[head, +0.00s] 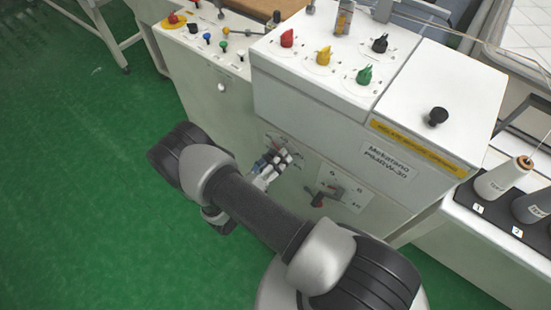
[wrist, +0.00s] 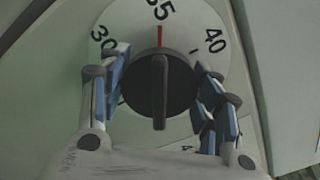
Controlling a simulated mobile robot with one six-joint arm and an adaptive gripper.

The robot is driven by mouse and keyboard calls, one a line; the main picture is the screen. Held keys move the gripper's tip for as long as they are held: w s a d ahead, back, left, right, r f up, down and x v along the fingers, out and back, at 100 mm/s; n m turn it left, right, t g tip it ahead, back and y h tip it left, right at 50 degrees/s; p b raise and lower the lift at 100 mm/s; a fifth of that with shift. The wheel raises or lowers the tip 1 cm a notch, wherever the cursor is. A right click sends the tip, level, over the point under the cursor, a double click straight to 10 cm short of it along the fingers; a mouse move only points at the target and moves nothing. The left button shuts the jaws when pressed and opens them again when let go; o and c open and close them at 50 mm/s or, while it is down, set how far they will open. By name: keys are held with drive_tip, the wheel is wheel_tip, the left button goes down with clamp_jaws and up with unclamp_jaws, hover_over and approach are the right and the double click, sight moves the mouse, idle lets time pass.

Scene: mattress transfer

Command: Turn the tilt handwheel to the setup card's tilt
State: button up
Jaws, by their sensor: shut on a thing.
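The tilt handwheel (wrist: 160,88) is a round black knob with a raised bar, on a white dial (wrist: 183,18) marked 30, 35 and 40. In the wrist view its bar stands upright, in line with a red mark below the 35. My gripper (wrist: 163,92) has one finger on each side of the knob and is shut on it. In the head view my gripper (head: 270,166) is at the left dial on the machine's front, and it hides most of the handwheel. No readable setup card shows in either view.
A second dial (head: 342,187) with a red-tipped lever sits just right of my gripper. The white machine (head: 300,100) carries red, yellow, green and black knobs on top. Thread cones (head: 500,178) stand at the right. The green floor (head: 70,200) at left is clear.

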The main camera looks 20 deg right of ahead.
idle(0.3)
drive_tip(key=o, duration=1.1)
drive_tip(key=shift+c, duration=0.2)
drive_tip(key=v, duration=1.2)
